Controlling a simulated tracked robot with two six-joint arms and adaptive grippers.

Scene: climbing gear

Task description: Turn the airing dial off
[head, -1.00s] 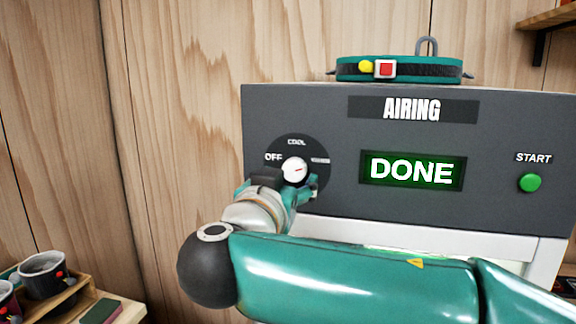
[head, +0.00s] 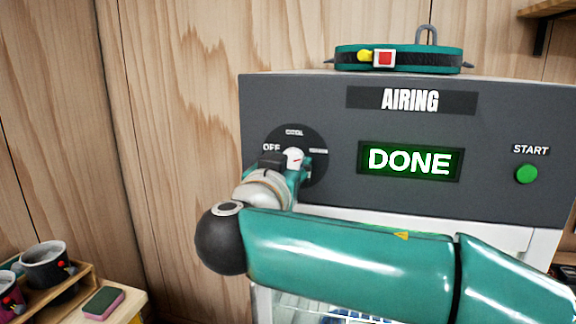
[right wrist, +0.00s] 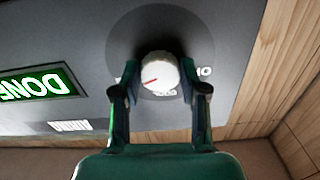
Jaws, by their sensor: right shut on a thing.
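The airing dial has a white knob (head: 294,157) with a red mark, set on a round black plate (head: 290,134) on the grey front panel. OFF is on the plate's left, COOL at its top and a partly unreadable label on its right. The red mark points right, towards that right label. In the right wrist view the knob (right wrist: 159,72) appears roughly upside down, between the two fingers. My right gripper (head: 288,165) is shut on the knob, and its fingers hide the knob's lower part in the head view. My left gripper is out of view.
A teal strap (head: 430,59) lies on top of the cabinet. Mugs in a wooden rack (head: 84,272) and a pink-green block (head: 103,303) are at lower left.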

